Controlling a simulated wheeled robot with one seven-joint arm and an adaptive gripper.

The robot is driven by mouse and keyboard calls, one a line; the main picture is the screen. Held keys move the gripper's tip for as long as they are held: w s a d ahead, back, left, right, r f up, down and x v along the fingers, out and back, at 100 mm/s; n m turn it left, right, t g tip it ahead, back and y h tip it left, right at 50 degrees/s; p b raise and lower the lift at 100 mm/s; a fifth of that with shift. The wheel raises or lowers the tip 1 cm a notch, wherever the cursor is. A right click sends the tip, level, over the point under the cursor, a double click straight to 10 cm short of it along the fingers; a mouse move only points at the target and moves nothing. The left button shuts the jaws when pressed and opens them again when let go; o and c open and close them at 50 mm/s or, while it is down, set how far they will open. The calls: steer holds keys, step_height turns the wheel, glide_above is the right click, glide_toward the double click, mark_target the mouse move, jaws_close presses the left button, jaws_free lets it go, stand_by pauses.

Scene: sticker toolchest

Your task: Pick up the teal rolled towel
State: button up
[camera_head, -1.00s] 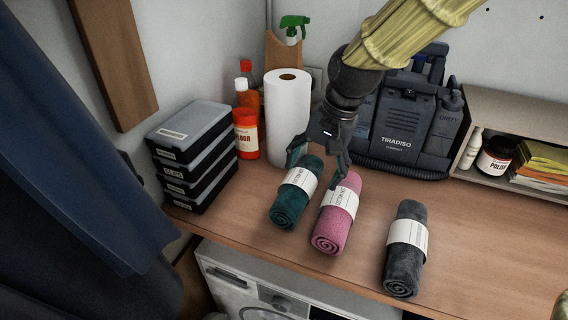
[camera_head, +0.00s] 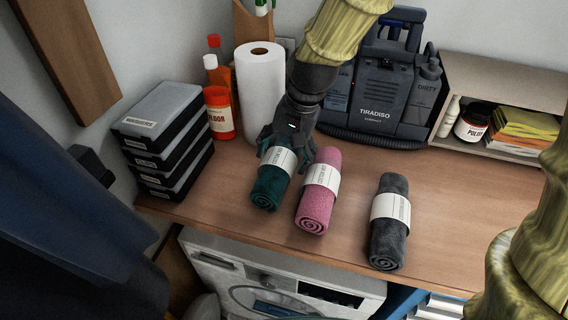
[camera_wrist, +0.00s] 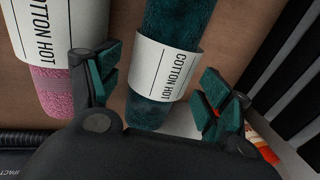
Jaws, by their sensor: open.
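The teal rolled towel (camera_head: 268,190) lies on the wooden counter with a white paper band around it. In the wrist view the teal towel (camera_wrist: 172,30) runs up the middle, its near end between the two fingers. My gripper (camera_head: 283,150) is open over the far part of the towel, and its body hides that end in the head view. In the wrist view my gripper (camera_wrist: 160,88) has one finger on each side of the towel, with a small gap at the right. The left finger sits in the narrow space between the teal and pink towels.
A pink towel (camera_head: 317,208) lies close on the right, and a dark grey towel (camera_head: 387,243) farther right. A paper towel roll (camera_head: 261,95), bottles (camera_head: 218,112) and stacked cases (camera_head: 165,140) stand behind and left. A dark machine (camera_head: 375,95) stands behind.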

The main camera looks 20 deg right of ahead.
steer(key=shift+s, duration=0.45)
steer(key=shift+s+a+f+p, duration=0.2)
steer(key=shift+p, duration=0.15)
steer(key=w+f, duration=0.2)
steer(key=f, duration=0.1)
steer(key=shift+a+p, duration=0.35)
steer(key=shift+p, duration=0.05)
steer(key=shift+d+f, duration=0.1)
steer(key=shift+f, duration=0.2)
steer(key=shift+s, duration=0.4)
steer(key=shift+w+a+f, duration=0.25)
steer(key=shift+w, duration=0.05)
steer(key=shift+s+d+r, duration=0.1)
steer(key=shift+s+d, duration=0.1)
steer(key=c, duration=0.7)
steer(key=shift+w+a, duration=0.15)
steer(key=shift+c, duration=1.3)
steer(key=shift+r, duration=0.35)
steer(key=w+a+r+b+v, duration=0.1)
steer(key=w+a+b+v, duration=0.15)
steer(key=v, duration=1.05)
steer(key=w+a+r+p+v, duration=0.1)
steer(key=w+a+p+v, duration=0.15)
steer(key=p+v, duration=1.1)
glide_above(281, 157)
steer(key=shift+w+a+f, duration=0.1)
steer(key=shift+a+f, duration=0.05)
steer(key=shift+f, duration=0.15)
